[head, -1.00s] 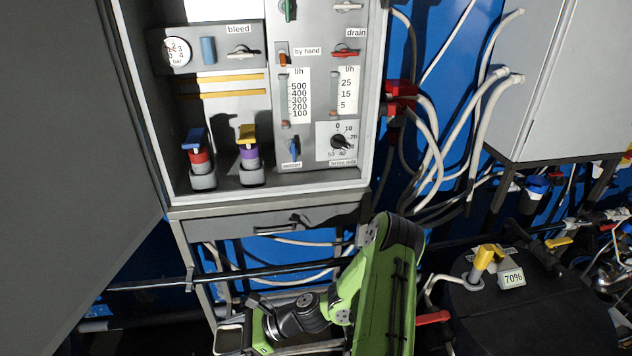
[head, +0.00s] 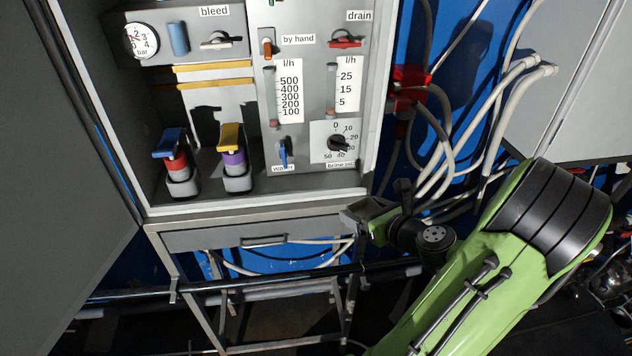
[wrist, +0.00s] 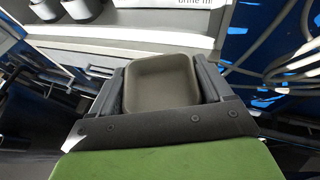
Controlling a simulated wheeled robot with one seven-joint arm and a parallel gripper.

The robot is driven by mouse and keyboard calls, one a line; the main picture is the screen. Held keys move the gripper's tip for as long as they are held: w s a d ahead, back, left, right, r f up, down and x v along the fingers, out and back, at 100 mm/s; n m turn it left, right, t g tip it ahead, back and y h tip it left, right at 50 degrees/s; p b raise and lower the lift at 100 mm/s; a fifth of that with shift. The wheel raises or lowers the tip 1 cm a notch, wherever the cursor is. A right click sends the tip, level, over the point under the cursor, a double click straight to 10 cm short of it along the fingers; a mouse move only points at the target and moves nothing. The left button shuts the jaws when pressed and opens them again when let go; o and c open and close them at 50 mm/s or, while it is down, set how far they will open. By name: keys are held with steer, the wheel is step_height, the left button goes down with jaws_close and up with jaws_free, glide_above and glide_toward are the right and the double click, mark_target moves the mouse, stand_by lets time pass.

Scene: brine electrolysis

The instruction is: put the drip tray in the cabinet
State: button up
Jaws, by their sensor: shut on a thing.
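The drip tray (wrist: 160,85) is a shallow grey-beige square tray with rounded corners. In the wrist view my gripper (wrist: 161,68) is shut on it, with one finger at each side. The tray looks empty. In the head view my gripper (head: 362,213) is just below the lower right corner of the cabinet (head: 270,207), in front of the drawer's right end; the tray is small and hard to make out there. The cabinet stands open, and its floor edge also shows in the wrist view (wrist: 120,40).
Two pumps, one blue-topped (head: 176,165) and one yellow-topped (head: 233,160), stand on the cabinet floor at left. The control panel (head: 305,150) fills the right side. The open grey door (head: 60,200) is at left. Pale hoses (head: 440,150) hang right of the cabinet.

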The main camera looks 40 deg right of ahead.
steer(key=p, duration=0.3)
glide_above(324, 190)
steer(key=shift+s+a+r, duration=0.1)
steer(key=shift+s+r, duration=0.05)
steer(key=shift+s, duration=0.25)
steer(key=f, duration=0.1)
steer(key=w+f, duration=0.1)
steer(key=f, duration=0.1)
steer(key=shift+f+b, duration=0.1)
steer(key=shift+b, duration=0.25)
steer(key=shift+f, duration=0.3)
steer(key=o, duration=0.7)
steer(key=shift+f, duration=0.2)
steer(key=o, duration=0.4)
steer(key=shift+s+r, duration=0.1)
steer(key=shift+c, duration=0.2)
